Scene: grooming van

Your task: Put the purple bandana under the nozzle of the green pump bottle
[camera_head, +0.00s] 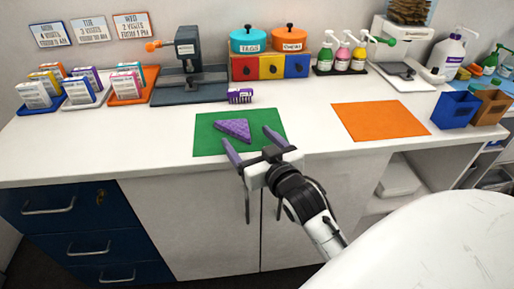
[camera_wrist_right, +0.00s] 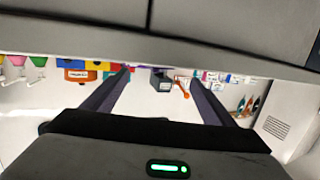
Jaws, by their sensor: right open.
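The purple bandana (camera_head: 235,128) lies folded in a triangle on the green mat (camera_head: 205,146). The green pump bottle (camera_head: 326,58) looks to be the leftmost of three small pump bottles on a dark tray against the back wall. It also shows in the right wrist view (camera_wrist_right: 38,61). My right gripper (camera_head: 250,145) is open and empty, its fingers spread over the front edge of the green mat, just in front of the bandana and apart from it. The wrist view (camera_wrist_right: 160,80) shows nothing between the fingers. My left gripper is not in view.
An orange mat (camera_head: 378,121) lies bare on the counter to the right. A small purple brush-like item (camera_head: 240,96) lies behind the green mat. Drawers with pots (camera_head: 272,67) and a dark press (camera_head: 188,85) stand at the back. A blue bin (camera_head: 454,110) stands at right.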

